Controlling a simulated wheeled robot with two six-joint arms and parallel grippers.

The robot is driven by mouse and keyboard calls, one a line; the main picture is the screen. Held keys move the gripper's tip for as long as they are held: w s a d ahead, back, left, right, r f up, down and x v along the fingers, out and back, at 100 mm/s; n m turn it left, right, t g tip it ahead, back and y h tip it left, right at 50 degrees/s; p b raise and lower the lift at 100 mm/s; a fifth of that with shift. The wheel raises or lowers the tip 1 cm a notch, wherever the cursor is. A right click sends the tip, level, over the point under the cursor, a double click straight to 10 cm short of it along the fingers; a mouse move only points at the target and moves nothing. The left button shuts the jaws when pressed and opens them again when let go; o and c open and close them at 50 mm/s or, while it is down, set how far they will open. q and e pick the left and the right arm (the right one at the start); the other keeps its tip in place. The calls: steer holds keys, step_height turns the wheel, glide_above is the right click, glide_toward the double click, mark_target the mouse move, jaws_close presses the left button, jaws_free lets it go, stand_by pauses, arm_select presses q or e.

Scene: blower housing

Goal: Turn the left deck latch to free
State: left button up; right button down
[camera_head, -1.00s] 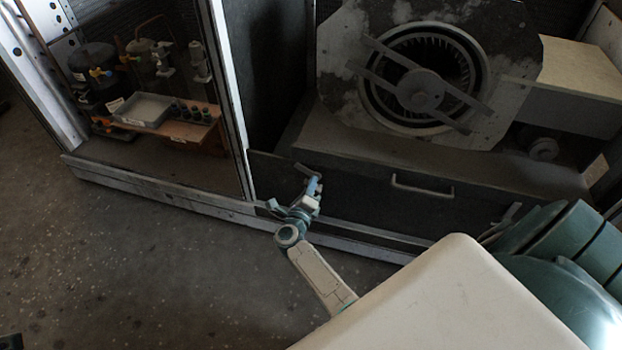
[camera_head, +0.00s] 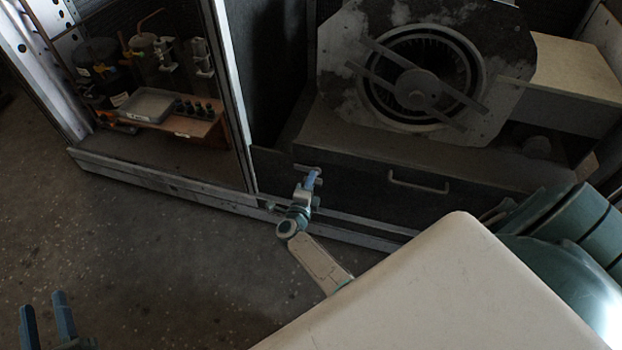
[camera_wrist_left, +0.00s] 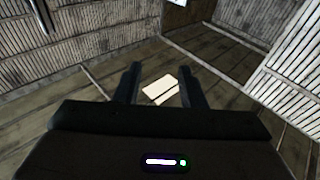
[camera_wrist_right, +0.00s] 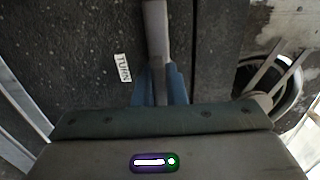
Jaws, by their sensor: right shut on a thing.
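The left deck latch (camera_head: 302,168) is a small grey bar at the upper left of the dark deck front. My right gripper (camera_head: 313,178) is at it in the head view. In the right wrist view the blue fingers (camera_wrist_right: 160,82) are shut on the grey latch bar (camera_wrist_right: 156,35), which runs upward between them. The fingers hide part of the latch. A white label reading TURN (camera_wrist_right: 123,67) is left of the bar. My left gripper (camera_head: 45,312) is open and empty over the floor, far left of the latch; its spread fingers also show in the left wrist view (camera_wrist_left: 160,85).
The deck front carries a bar handle (camera_head: 420,184) right of the latch. The blower wheel with its crossbar (camera_head: 418,90) stands above the deck. A glazed bay with a grey tray (camera_head: 146,105) is at left. Open floor (camera_head: 170,270) lies at lower left.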

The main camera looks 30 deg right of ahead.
arm_select(q)
steer(key=shift+s+f+g, duration=0.1)
steer(key=shift+f+g, duration=0.3)
steer(key=shift+f, duration=0.3)
arm_select(e)
steer(key=c, duration=1.5)
jaws_free()
steer(key=shift+a, duration=0.1)
